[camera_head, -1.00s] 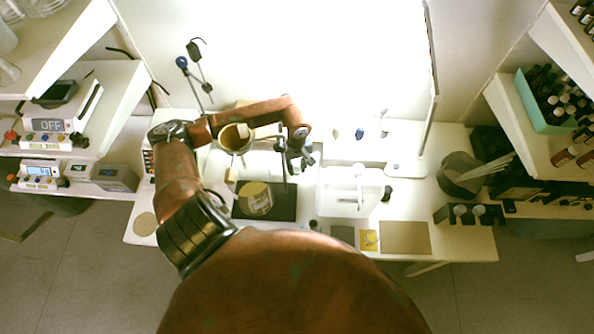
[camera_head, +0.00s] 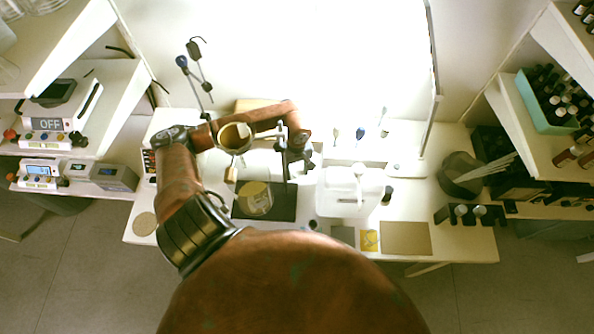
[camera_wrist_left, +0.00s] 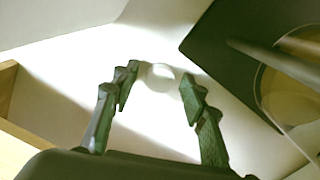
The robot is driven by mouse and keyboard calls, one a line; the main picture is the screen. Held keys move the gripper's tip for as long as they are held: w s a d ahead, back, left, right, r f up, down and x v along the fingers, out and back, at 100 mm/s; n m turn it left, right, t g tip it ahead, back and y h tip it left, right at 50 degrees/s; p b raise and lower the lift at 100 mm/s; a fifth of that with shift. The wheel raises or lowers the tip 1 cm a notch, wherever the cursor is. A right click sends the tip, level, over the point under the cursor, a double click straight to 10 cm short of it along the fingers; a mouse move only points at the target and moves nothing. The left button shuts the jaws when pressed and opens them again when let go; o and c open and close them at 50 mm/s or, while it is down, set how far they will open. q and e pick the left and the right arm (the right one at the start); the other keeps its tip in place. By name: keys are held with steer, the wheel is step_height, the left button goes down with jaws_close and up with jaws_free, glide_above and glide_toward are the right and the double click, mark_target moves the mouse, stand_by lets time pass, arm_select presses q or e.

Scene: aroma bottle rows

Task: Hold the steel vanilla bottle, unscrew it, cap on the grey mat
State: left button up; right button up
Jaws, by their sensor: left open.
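My left gripper (camera_head: 297,170) points down over the table, left of a white box. In the left wrist view its two fingers (camera_wrist_left: 155,98) are spread open. A small pale round top (camera_wrist_left: 160,76) shows between and just beyond the fingertips, apart from them. It is washed out by light, and I cannot tell whether it is the steel vanilla bottle. In the head view the arm and hand hide that spot. The grey mat (camera_head: 343,235) lies bare near the table's front edge. My right gripper is not in view.
A glass vessel (camera_head: 256,198) stands on a black base (camera_head: 285,204) beside a thin stand rod. The white box (camera_head: 338,200) is right of the gripper. A yellow mat (camera_head: 369,241) and a tan mat (camera_head: 405,238) lie right of the grey one. A dark rack (camera_head: 466,215) stands at right.

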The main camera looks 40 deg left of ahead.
mark_target(297, 172)
arm_select(q)
steer(key=shift+r, duration=0.25)
step_height(297, 172, up, 11)
steer(key=shift+p, duration=0.3)
steer(key=shift+a+r, duration=0.1)
steer(key=shift+r, duration=0.2)
steer(key=shift+c, duration=0.7)
steer(key=a+f+n+h+p, duration=0.1)
steer(key=n+p, duration=0.1)
steer(key=p, duration=0.1)
steer(key=a+f+n+h+p, duration=0.1)
steer(key=n+p, duration=0.1)
steer(key=p, duration=0.1)
steer(key=shift+a+f+h, duration=0.25)
steer(key=shift+f+h, duration=0.05)
steer(key=shift+f, duration=0.1)
steer(key=shift+c, duration=0.2)
step_height(297, 172, down, 4)
steer(key=shift+r+n+p, duration=0.1)
steer(key=shift+n+p, duration=0.3)
steer(key=shift+p, duration=0.05)
steer(key=x, duration=0.2)
steer(key=d+p+x, duration=0.1)
steer(key=x, duration=0.2)
steer(key=shift+f, duration=0.2)
